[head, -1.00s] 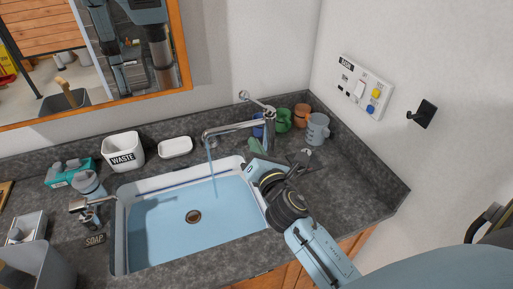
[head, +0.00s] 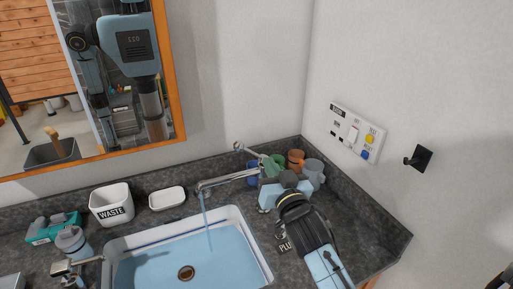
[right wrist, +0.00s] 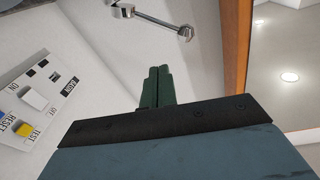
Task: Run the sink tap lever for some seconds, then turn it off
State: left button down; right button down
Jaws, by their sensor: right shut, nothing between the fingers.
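The metal tap (head: 228,181) stands behind the sink (head: 260,258), its spout pointing left. A stream of water (head: 206,227) falls from the spout into the pale blue basin. The tap lever (head: 248,150) is a thin rod with a round end, slanting up to the left above the tap body. My right gripper (head: 267,163) is shut and empty, its green fingers close to the lever's lower end; contact cannot be told in the head view. In the right wrist view the fingers (right wrist: 157,87) are together and the lever (right wrist: 160,20) lies beyond them, apart. My left gripper is not in view.
Several mugs, including a grey one (head: 313,172), stand right behind my right gripper. A white waste bin (head: 111,204), a soap dish (head: 167,198) and a soap pump (head: 72,242) stand left. A switch panel (head: 354,133) and black hook (head: 418,158) are on the right wall.

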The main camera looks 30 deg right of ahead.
jog(key=r+m, duration=0.1)
jog(key=m, duration=0.5)
jog(key=r+p, duration=0.2)
send_over(253, 152)
jog(key=s+d, duration=0.2)
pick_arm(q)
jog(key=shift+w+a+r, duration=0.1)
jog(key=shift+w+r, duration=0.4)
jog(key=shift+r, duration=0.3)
pick_arm(e)
jog(key=a+f, duration=0.3)
jog(key=shift+w+f, duration=0.15)
jog(key=shift+f, duration=0.05)
